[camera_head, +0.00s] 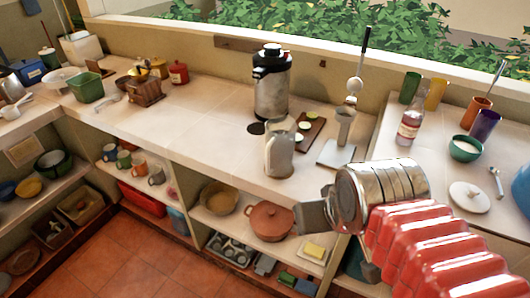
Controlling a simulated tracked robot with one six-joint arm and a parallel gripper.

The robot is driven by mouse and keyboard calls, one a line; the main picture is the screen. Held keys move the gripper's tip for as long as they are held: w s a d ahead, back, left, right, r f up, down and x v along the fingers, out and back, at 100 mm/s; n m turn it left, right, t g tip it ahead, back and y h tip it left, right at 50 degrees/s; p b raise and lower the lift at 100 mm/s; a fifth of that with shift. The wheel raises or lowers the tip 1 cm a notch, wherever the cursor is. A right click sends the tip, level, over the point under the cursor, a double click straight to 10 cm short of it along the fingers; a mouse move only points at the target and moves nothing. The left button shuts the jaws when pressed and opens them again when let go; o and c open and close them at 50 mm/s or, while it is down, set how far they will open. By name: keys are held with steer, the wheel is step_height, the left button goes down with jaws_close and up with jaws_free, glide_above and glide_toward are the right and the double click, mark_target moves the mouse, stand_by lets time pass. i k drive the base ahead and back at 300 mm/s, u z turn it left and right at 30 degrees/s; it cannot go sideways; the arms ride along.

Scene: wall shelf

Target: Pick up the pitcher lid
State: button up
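A silvery pitcher (279,152) stands upright near the front edge of the counter, left of centre. A small dark flat disc (256,128) lies on the counter just behind and left of it. A pale round lid with a small knob (468,197) lies flat on the right-hand counter. I cannot tell for certain which of these two is the pitcher lid. My gripper (335,235) is in front of the counter's edge, right of the pitcher and left of the pale lid, touching neither. Its dark fingers are partly hidden by my wrist, so their opening is unclear.
A tall steel flask (272,84) stands behind the pitcher. A dark board (309,134) and a pale scale-like plate (336,153) lie to its right. A bottle (410,127), bowl (466,148) and cups crowd the right counter. Shelves with pots (269,221) lie below.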

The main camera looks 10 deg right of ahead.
mark_target(467, 197)
steer(key=u, duration=1)
steer(key=k, duration=0.85)
steer(key=z, duration=1.05)
